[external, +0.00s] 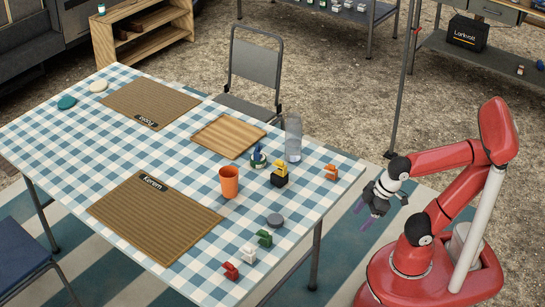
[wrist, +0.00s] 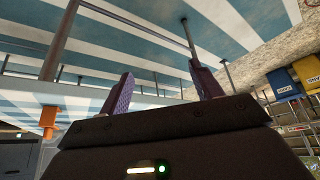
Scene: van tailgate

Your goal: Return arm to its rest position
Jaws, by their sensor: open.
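My red arm stands at the right of the external view, folded at its elbow. My gripper (external: 363,215) hangs off the table's right edge, over the striped mat, with its purple fingers pointing down and left. It is open and nothing shows between its fingers. In the wrist view, my gripper (wrist: 161,76) has its two purple fingers spread apart, with blue and white stripes and thin metal legs beyond them.
The checked table (external: 325,200) holds an orange cup (external: 229,183), a clear bottle (external: 293,138), a wooden board (external: 205,136), two brown placemats and several small coloured blocks. A grey chair (external: 255,70) stands behind it. Open floor lies between my gripper and the back shelves.

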